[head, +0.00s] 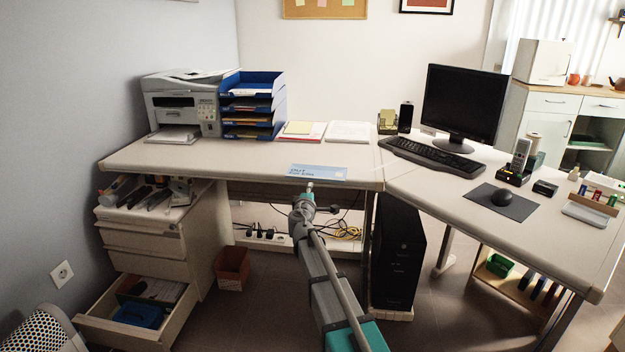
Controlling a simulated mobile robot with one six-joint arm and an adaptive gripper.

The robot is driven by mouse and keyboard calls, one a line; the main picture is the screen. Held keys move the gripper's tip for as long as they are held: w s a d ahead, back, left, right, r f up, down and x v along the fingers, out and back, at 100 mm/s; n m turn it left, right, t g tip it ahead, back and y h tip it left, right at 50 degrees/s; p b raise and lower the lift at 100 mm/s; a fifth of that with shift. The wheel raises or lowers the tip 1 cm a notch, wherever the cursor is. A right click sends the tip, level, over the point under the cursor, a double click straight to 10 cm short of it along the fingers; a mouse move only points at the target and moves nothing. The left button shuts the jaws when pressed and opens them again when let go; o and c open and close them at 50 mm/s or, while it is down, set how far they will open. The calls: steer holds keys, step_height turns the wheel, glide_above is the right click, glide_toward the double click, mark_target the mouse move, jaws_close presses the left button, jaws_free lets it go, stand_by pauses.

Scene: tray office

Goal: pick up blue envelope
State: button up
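No envelope can be made out for certain. My gripper (309,186) is at the end of my arm, just in front of the desk edge and close to the "OUT" sheet. It is small and seen from behind, so its fingers cannot be told.
A printer (182,105) stands left of the trays. Papers (348,131) lie right of them. A monitor (465,103) and keyboard (430,155) stand on the right desk. An open drawer (120,325) juts out at lower left. The front middle of the left desk (220,155) is clear.

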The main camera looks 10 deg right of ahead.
mark_target(315, 178)
steer(key=shift+w, duration=0.15)
steer(key=shift+x, duration=4.8)
steer(key=shift+c, duration=0.2)
jaws_close()
step_height(315, 178, up, 3)
steer(key=p, duration=0.2)
steer(key=shift+f+p, duration=0.25)
steer(key=shift+p, duration=0.05)
